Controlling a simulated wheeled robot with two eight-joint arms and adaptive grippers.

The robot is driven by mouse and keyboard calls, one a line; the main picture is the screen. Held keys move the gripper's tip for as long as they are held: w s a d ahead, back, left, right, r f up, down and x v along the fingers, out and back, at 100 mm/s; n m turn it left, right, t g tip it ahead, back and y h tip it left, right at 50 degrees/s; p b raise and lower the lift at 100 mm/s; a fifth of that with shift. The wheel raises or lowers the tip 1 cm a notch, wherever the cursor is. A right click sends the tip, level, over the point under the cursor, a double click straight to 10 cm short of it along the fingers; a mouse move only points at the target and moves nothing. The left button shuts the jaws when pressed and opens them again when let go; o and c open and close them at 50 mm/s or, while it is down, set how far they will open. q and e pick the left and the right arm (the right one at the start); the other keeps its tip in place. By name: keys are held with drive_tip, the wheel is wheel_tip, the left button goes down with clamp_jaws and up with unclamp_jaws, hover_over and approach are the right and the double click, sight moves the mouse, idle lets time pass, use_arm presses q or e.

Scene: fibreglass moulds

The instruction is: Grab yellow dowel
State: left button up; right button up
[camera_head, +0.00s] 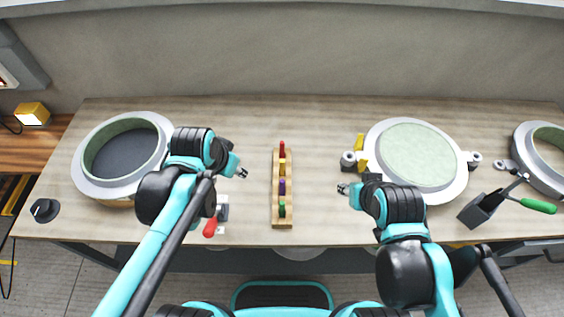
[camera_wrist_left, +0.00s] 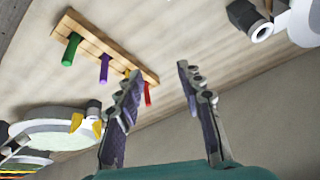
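A wooden rack (camera_head: 282,219) stands mid-table with upright dowels in a row. The yellow dowel (camera_head: 282,165) is second from the far end, between the red dowel (camera_head: 282,148) and the purple dowel (camera_head: 282,187); the green dowel (camera_head: 282,209) is nearest me. My left gripper (camera_head: 242,173) is left of the rack, apart from it. The left wrist view shows its fingers (camera_wrist_left: 157,82) spread with nothing between them. There the yellow dowel (camera_wrist_left: 127,74) is mostly hidden behind one finger. My right gripper (camera_head: 343,188) is right of the rack; its fingers are too small to judge.
A round mould (camera_head: 85,178) lies at the left and another with a pale green face (camera_head: 413,155) at the right. A red-handled clamp (camera_head: 210,227) is near the front edge. A dark box with a green-handled tool (camera_head: 537,206) stands front right. Bare tabletop surrounds the rack.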

use_arm(q)
drive_tip(key=w+d+r+m+g+p, duration=0.1)
drive_tip(key=w+d+m+g+p, duration=0.1)
drive_tip(key=w+d+m+p, duration=0.35)
drive_tip(key=m+g+p, duration=0.1)
drive_tip(key=m+g, duration=0.1)
drive_tip(key=m, duration=0.1)
hover_over(282, 161)
wheel_tip(282, 161, down, 3)
drive_tip(key=shift+h, duration=0.3)
wheel_tip(282, 161, down, 8)
drive_tip(key=shift+w+r+b, duration=0.1)
drive_tip(key=shift+r+b, duration=0.1)
drive_tip(key=shift+b, duration=1.05)
drive_tip(key=shift+r, duration=0.1)
clamp_jaws()
